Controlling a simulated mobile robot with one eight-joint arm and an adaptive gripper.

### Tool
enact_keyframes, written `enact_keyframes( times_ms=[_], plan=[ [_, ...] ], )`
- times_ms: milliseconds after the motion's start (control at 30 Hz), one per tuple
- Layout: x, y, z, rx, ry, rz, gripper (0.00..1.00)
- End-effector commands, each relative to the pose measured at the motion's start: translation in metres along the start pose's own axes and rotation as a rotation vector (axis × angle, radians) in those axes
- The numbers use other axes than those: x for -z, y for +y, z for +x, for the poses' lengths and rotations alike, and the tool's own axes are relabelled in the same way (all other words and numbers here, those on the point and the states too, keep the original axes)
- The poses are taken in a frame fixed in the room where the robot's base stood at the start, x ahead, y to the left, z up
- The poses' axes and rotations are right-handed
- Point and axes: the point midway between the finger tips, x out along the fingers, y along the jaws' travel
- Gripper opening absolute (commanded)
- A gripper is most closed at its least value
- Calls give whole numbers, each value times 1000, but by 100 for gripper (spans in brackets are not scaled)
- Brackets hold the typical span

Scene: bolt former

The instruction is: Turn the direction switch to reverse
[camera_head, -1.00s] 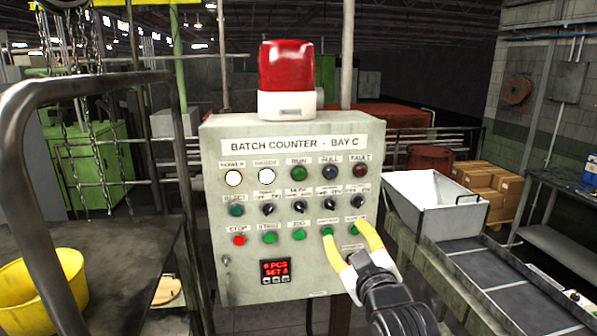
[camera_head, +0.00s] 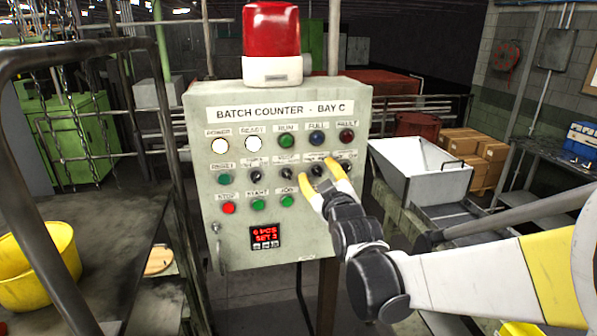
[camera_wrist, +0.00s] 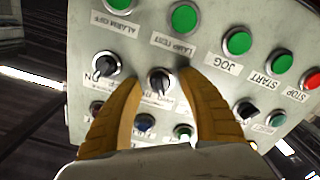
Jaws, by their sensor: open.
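A grey control box (camera_head: 215,245) labelled "BATCH COUNTER - BAY C" carries a row of black rotary knobs across its middle. Their small labels are too blurred in the head view to tell which is the direction switch. My gripper (camera_head: 317,170) is open, with its yellow fingers at the knob third from the left. In the wrist view, inverted, this knob (camera_wrist: 158,80) sits between the fingertips of my gripper (camera_wrist: 160,82); contact cannot be told. The rightmost knob (camera_wrist: 106,65) lies outside one finger, and the leftmost knob (camera_wrist: 247,110) beyond the other. The second knob is hidden there.
A red beacon (camera_head: 272,38) stands on the box. Lamps (camera_head: 286,140) line the row above the knobs, buttons (camera_head: 257,204) the row below. A metal bench with a yellow bucket (camera_head: 38,265) is at left. A white hopper (camera_head: 420,168) stands at right.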

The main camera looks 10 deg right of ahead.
Motion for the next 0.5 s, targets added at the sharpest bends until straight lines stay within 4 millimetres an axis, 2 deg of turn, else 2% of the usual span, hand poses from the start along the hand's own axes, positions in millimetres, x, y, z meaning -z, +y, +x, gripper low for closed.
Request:
enact_keyframes(
  times_ms=[133, 200, 267, 300, 500],
  plan=[
    [0, 0, 0, 0, 0, 0, 46],
    [0, 0, 0, 0, 0, 0, 24],
    [0, 0, 0, 0, 0, 0, 6],
    [0, 0, 0, 0, 0, 0, 0],
    [0, 0, 0, 0, 0, 4, 0]
  ],
)
